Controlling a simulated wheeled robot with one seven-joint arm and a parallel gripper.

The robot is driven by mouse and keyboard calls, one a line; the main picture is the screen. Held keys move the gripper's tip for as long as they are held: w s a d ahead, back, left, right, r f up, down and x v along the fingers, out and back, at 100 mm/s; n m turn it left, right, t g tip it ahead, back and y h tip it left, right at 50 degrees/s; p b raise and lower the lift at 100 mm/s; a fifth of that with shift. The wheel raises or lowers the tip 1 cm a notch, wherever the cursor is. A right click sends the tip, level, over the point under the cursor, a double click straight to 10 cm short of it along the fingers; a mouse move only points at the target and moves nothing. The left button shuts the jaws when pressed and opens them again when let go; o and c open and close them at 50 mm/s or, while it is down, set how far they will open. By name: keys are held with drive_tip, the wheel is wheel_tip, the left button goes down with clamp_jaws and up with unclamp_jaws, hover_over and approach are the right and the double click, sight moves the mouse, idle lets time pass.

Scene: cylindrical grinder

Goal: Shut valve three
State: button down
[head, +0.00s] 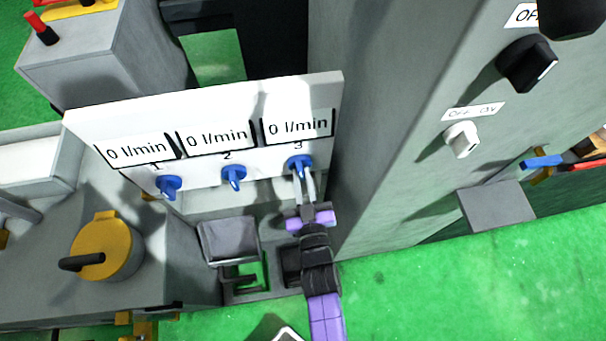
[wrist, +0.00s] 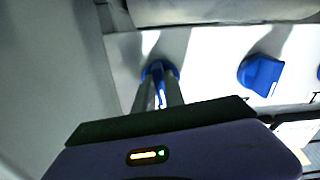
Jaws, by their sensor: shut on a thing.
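Valve three is a small blue knob (head: 299,161) on the white panel (head: 90,122), under the printed number 3 and a display reading 0 l/min. My gripper (head: 304,175) reaches up to it from below, its two pale fingers shut on the knob. In the wrist view the fingers (wrist: 160,95) lie on either side of the blue knob (wrist: 159,70), and part of it shows between them. Valve two (head: 233,177) and valve one (head: 168,186) are like blue knobs to the left, with displays also reading 0 l/min.
A grey cabinet with a black knob (head: 527,63) and a white OFF/ON switch (head: 463,139) stands close to the right. A yellow round part with a black handle (head: 102,249) is at lower left. Green floor (head: 450,290) is open at lower right.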

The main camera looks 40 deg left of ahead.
drive_tip(key=shift+f+m, duration=0.1)
drive_tip(key=shift+m, duration=0.7)
drive_tip(key=c, duration=1.4)
unclamp_jaws()
drive_tip(key=v, duration=0.8)
drive_tip(key=shift+p, duration=0.4)
